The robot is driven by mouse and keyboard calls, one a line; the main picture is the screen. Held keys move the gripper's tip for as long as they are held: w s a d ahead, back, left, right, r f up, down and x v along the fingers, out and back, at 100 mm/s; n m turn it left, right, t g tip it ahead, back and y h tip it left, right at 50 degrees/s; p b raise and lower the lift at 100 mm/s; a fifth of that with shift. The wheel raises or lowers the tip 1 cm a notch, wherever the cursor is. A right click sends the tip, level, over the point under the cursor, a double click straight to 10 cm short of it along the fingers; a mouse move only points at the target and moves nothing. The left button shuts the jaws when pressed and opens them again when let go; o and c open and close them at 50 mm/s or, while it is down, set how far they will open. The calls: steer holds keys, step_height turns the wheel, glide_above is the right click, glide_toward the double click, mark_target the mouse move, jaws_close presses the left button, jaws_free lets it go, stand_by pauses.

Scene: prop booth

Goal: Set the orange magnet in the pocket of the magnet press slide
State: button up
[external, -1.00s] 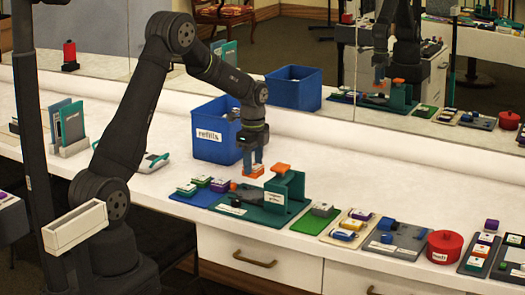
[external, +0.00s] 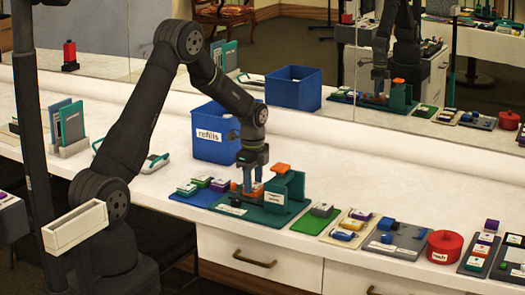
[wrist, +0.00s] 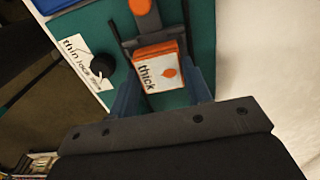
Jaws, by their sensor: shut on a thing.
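The orange magnet (wrist: 160,76), with a white label reading "thick", sits between the fingers of my gripper (wrist: 162,92) in the wrist view. My gripper (external: 253,189) is shut on it and points down over the base of the green magnet press (external: 288,188). The magnet is low at the dark slide (wrist: 148,38), close against it. My fingers hide most of the magnet in the external view, and I cannot tell whether it is seated in the pocket. The press has an orange top (external: 281,168).
A black knob (wrist: 103,65) and a white label lie left of the slide. A blue mat (external: 185,198) with several magnets is left of the press, and a green mat (external: 315,222) is right. A blue refills bin (external: 213,145) stands behind.

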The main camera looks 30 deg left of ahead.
steer(key=o, duration=1.1)
steer(key=shift+c, duration=0.2)
step_height(320, 180, up, 18)
steer(key=shift+f, duration=0.25)
steer(key=shift+f, duration=0.15)
step_height(320, 180, down, 17)
steer(key=shift+f, duration=0.2)
steer(key=shift+r, duration=0.5)
